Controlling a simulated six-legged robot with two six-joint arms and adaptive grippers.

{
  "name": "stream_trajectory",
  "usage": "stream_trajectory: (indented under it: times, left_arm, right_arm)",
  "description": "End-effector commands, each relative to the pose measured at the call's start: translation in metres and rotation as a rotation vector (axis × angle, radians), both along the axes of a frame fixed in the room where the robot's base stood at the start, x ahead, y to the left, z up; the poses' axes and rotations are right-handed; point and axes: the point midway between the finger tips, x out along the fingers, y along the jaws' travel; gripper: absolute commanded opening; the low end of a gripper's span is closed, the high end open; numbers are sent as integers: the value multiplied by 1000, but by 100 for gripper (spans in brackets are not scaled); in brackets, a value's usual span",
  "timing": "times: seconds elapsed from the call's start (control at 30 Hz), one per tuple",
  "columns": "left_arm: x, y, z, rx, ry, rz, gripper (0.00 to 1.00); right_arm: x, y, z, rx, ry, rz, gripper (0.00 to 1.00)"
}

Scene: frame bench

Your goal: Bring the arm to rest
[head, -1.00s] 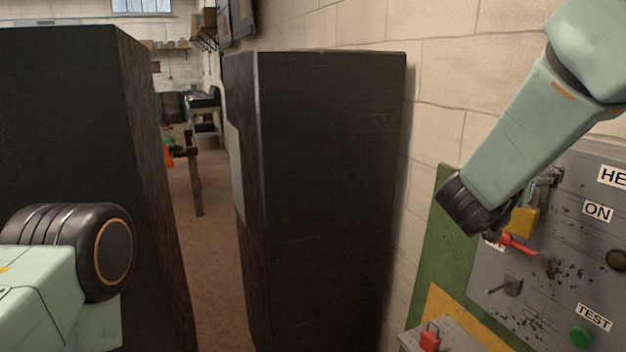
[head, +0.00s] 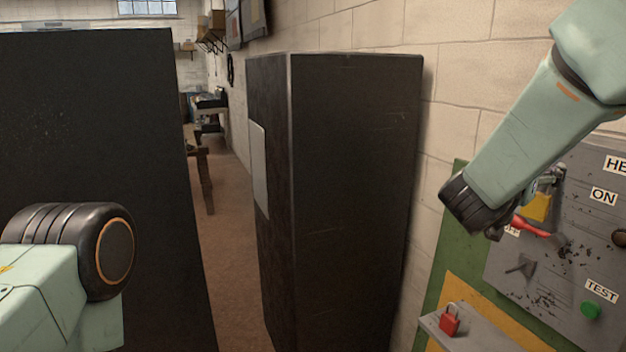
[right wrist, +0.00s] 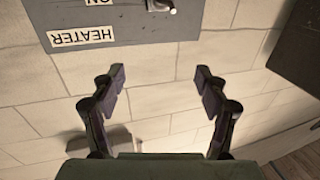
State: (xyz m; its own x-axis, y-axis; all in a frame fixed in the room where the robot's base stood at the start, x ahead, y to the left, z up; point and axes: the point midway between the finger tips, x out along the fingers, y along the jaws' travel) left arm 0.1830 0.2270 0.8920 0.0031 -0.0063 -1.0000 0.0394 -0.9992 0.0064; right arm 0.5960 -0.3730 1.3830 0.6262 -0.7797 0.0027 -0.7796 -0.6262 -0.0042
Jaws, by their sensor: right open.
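My right arm (head: 530,125) reaches in from the upper right in the head view, in front of the grey switch panel (head: 580,240). Its gripper is hidden in that view. In the right wrist view my right gripper (right wrist: 160,82) is open and empty, its two fingers apart in front of a pale block wall. My left arm (head: 70,260) shows at the lower left of the head view. The left gripper is not in view.
A red padlock (head: 450,322) stands on a small grey shelf (head: 480,338) below the panel. A red lever (head: 531,227) and a green button (head: 590,310) are on the panel. Two dark cabinets (head: 350,190) (head: 90,130) stand left, with a narrow floor gap (head: 230,250) between them.

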Motion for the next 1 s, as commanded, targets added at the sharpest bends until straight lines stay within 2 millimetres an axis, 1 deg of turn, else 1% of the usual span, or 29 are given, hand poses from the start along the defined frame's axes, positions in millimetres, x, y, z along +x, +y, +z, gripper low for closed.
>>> stream_trajectory:
  times: [0.13,0.17,0.27,0.37,0.4,0.47,0.5,0.57,0.6,0.63,0.77,0.8,0.87,0.9,0.97,1.0]
  left_arm:
    - [0,0,0,0,0,0,40]
    - [0,0,0,0,0,0,40]
    - [0,0,0,0,0,0,40]
    - [0,0,0,0,0,0,40]
    - [0,0,-1,0,0,0,40]
    - [0,0,-5,0,0,0,40]
    - [0,0,-8,0,0,0,40]
    - [0,0,-13,0,0,0,40]
    - [0,0,-16,0,0,0,40]
    - [0,0,-19,0,0,0,40]
    - [0,0,-35,0,0,0,40]
    - [0,0,-41,0,0,0,40]
    - [0,0,-49,0,0,0,40]
    - [0,0,-55,0,0,0,40]
    - [0,0,-63,0,0,0,40]
    - [0,0,-68,0,0,0,40]
  right_arm:
    - [1,-1,0,1,-2,0,74]
    - [2,-1,-2,26,-21,5,74]
    - [11,9,-9,56,-32,85,74]
    - [16,19,-23,73,-10,162,74]
    - [17,24,-30,81,4,193,74]
    - [17,30,-52,94,39,240,74]
    - [16,34,-67,103,65,267,74]
    - [14,41,-91,117,104,305,74]
    - [12,45,-108,128,134,330,74]
    - [10,48,-121,135,157,349,74]
    - [-7,65,-198,185,290,433,74]
    - [-15,70,-223,204,334,458,74]
    - [-28,77,-260,233,403,492,74]
    - [-38,82,-285,251,448,512,74]
    - [-54,89,-320,280,517,543,74]
    - [-66,93,-343,301,563,560,74]
